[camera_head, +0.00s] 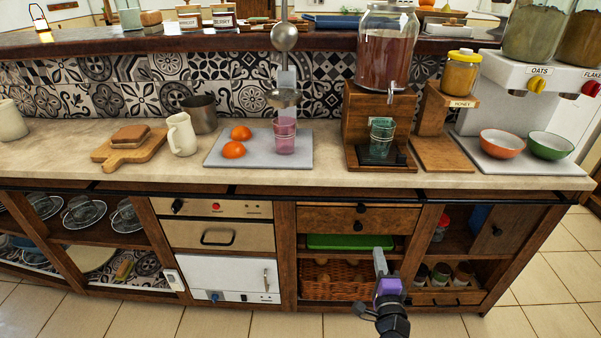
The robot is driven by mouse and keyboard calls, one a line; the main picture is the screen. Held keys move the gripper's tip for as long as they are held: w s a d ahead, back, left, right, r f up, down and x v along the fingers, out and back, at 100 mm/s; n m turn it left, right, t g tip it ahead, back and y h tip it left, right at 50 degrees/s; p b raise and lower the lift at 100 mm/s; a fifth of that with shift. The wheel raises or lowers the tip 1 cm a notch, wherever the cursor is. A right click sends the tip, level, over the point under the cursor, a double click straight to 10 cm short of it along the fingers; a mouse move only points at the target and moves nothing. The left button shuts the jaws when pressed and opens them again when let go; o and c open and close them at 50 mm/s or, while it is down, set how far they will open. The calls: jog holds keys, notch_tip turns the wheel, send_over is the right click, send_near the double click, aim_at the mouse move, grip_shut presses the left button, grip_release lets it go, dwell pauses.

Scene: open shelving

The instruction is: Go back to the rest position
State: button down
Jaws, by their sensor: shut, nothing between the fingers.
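My gripper (379,256) is in the lower right of the head view, shut and empty. It points up and forward, in front of the open shelf under the counter. It overlaps the right end of the wicker basket (335,281) in the picture. I cannot tell how far it is from the shelf front. My dark wrist and forearm run down out of the bottom of the view.
The counter (60,150) carries a bread board (131,153), a white jug (182,134), a grey tray (225,158) and a drink dispenser (388,52). Two bowls (502,143) stand at the right. A drawer (355,219) is closed. Tiled floor (120,312) lies in front.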

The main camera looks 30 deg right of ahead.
jog(key=s+a+r+n+y+p, duration=0.2)
jog(key=s+a+r+n+y, duration=0.1)
jog(key=s+a+r+n, duration=0.3)
jog(key=s+a+r+n+y+p, duration=0.2)
jog(key=s+a+r+n+y, duration=0.1)
jog(key=s+a+r+n, duration=0.4)
jog(key=s+a+r+n+y+p, duration=0.2)
jog(key=s+a+r+n+y, duration=0.2)
jog(key=s, duration=1.4)
jog(key=shift+a+r+n, duration=1.45)
jog(key=shift+a+n, duration=2.45)
jog(key=shift+a, duration=1)
